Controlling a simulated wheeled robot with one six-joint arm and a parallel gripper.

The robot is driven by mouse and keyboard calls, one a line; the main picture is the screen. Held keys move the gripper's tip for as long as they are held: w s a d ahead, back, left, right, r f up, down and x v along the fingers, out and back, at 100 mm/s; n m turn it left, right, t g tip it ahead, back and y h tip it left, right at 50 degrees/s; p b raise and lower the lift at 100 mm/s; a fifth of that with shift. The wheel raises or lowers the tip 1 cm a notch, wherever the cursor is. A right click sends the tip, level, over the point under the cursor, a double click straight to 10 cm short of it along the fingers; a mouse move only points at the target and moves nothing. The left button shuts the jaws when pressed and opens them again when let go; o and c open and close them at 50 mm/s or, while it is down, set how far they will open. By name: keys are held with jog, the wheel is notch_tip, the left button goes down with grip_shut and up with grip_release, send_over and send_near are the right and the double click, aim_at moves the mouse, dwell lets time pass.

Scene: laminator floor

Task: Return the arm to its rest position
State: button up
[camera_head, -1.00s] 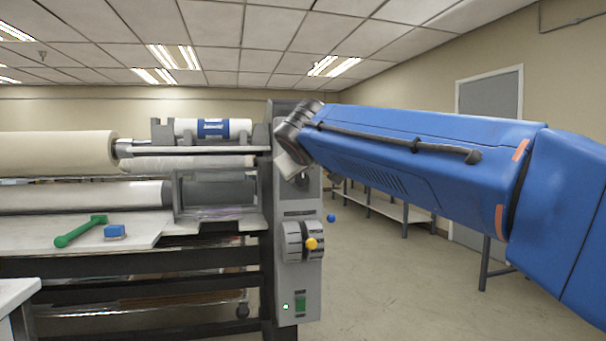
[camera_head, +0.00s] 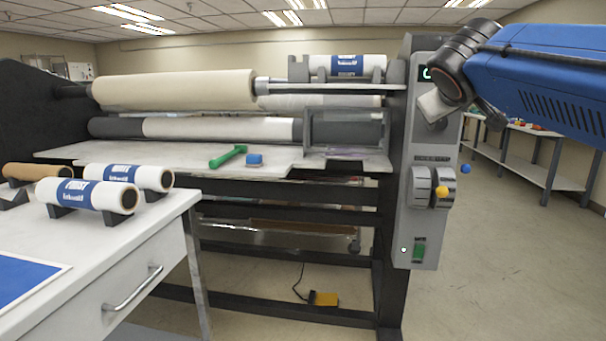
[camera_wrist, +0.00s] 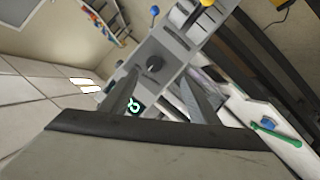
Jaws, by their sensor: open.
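My blue arm (camera_head: 545,85) reaches in from the right in the head view. Its dark wrist (camera_head: 468,52) is in front of the upper part of the laminator's grey control panel (camera_head: 420,185), and my gripper's end is mostly hidden there. In the wrist view my gripper (camera_wrist: 160,82) has its two fingers spread apart with nothing held between them. Past the fingers are the panel with a dark knob (camera_wrist: 154,63) and a lit display (camera_wrist: 134,106). I cannot tell how far the fingers are from the panel.
The laminator (camera_head: 230,158) fills the middle, with a green tool (camera_head: 228,157) and blue block (camera_head: 254,160) on its bed. A white table (camera_head: 120,235) with several rolls stands front left. A yellow pedal (camera_head: 323,299) lies on the floor. Open floor (camera_head: 500,250) lies right of the panel.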

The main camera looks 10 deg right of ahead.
jog(key=s+a+f+g+y, duration=0.2)
jog(key=s+f, duration=0.6)
jog(key=f, duration=0.5)
jog(key=s+a+f+m+g+y, duration=0.1)
jog(key=s+a+f, duration=0.3)
jog(key=s+f, duration=0.4)
jog(key=s+a+f+g+y, duration=0.3)
jog(key=s+f, duration=0.6)
jog(key=f, duration=1.1)
jog(key=shift+a+f+g+y, duration=0.3)
jog(key=shift+a+g, duration=0.2)
jog(key=shift+g, duration=0.1)
